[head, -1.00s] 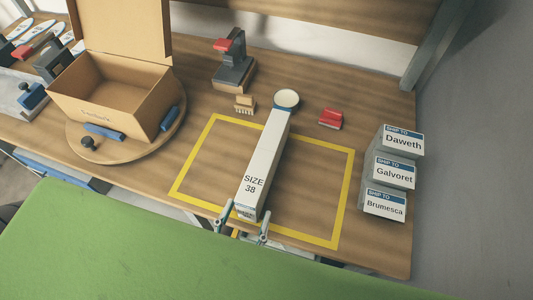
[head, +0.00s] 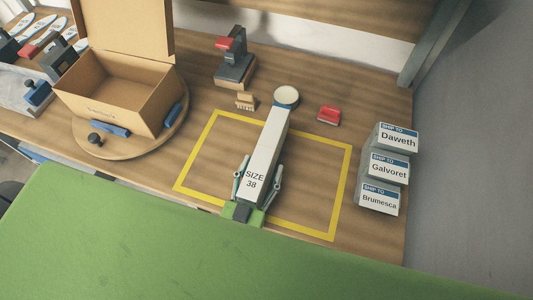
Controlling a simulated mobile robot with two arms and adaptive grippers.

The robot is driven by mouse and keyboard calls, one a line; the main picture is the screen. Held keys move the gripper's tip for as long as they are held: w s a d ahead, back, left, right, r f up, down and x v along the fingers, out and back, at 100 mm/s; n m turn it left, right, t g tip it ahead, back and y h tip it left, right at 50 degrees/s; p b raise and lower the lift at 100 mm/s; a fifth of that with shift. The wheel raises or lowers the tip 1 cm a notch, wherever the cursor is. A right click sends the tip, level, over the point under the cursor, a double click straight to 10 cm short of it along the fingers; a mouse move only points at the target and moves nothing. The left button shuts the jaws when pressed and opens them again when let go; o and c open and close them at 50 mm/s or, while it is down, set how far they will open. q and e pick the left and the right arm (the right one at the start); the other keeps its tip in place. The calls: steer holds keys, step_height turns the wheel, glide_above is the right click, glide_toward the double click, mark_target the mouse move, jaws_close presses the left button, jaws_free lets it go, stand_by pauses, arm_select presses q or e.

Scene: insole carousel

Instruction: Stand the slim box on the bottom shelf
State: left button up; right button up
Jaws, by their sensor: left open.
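The slim box (head: 267,145) is long and white with "SIZE 38" printed near its front end. It lies within the yellow taped outline (head: 346,185) on the wooden bench, its long side running away from me. My left gripper (head: 259,167) is open at the box's near end, one finger along each side. I cannot tell whether the fingers touch the box. The gripper's palm hides the box's near end face. I cannot make out a bottom shelf in this view. My right gripper is not in view.
A round jar (head: 286,96) stands at the box's far end. A brush (head: 245,101) and a red-topped block (head: 329,115) are nearby. An open carton (head: 115,95) sits on a turntable (head: 110,151) at left. "SHIP TO" boxes (head: 392,168) line the right edge.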

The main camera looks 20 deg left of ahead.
arm_select(q)
steer(key=shift+s, duration=0.1)
steer(key=shift+c, duration=1.2)
steer(key=c, duration=1.1)
steer(key=shift+c, duration=0.4)
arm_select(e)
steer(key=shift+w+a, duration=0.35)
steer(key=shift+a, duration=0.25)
arm_select(q)
steer(key=shift+r, duration=0.1)
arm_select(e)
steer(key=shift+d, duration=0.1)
